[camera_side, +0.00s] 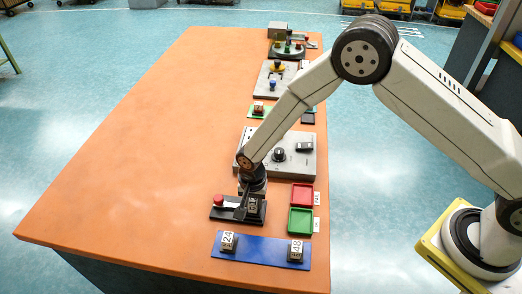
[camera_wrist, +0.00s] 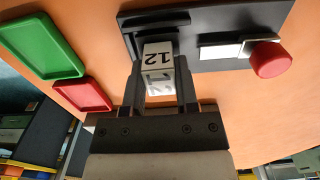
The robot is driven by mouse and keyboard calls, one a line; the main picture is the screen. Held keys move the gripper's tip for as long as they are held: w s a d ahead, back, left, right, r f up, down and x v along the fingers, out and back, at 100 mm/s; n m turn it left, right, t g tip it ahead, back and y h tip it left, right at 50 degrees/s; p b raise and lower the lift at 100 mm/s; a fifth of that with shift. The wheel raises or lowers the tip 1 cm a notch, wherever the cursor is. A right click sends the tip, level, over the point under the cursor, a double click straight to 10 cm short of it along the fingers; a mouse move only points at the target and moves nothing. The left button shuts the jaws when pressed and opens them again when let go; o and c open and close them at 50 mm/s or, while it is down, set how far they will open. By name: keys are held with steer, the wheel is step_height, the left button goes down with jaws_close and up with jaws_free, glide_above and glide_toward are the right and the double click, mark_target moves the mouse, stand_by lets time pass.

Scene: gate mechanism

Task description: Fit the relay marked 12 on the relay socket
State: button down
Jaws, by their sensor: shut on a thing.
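My gripper (camera_side: 246,204) is low over the dark socket base (camera_side: 222,213) near the table's front. In the wrist view my gripper (camera_wrist: 159,78) is shut on the relay marked 12 (camera_wrist: 158,53), a pale block with a white label, one finger on each side. The relay also shows in the side view (camera_side: 253,203). In the wrist view the relay overlaps the end of the dark base (camera_wrist: 212,23) beside a raised dark edge. The socket contacts are hidden behind the relay and fingers. I cannot tell whether the relay is seated or just above.
The base carries a red knob (camera_wrist: 270,58) and a white strip (camera_wrist: 220,52). Relays marked 24 (camera_side: 228,241) and 48 (camera_side: 295,250) stand on a blue mat (camera_side: 262,247). Green (camera_side: 301,220) and red (camera_side: 302,195) trays lie right. A grey panel (camera_side: 300,160) stands behind. The table's left is clear.

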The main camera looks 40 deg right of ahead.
steer(key=shift+c, duration=1.4)
jaws_free()
steer(key=shift+r, duration=0.1)
steer(key=shift+r, duration=3.8)
steer(key=shift+d+r, duration=0.35)
steer(key=s+d+r+n+t, duration=0.1)
steer(key=s+d+r+n, duration=0.3)
steer(key=s+d, duration=0.3)
steer(key=s+d+r+n+t, duration=0.1)
steer(key=s+d+r+n, duration=0.4)
steer(key=d, duration=0.6)
steer(key=s+r, duration=0.2)
steer(key=s, duration=0.1)
steer(key=shift+r+t, duration=0.2)
steer(key=shift+t, duration=0.1)
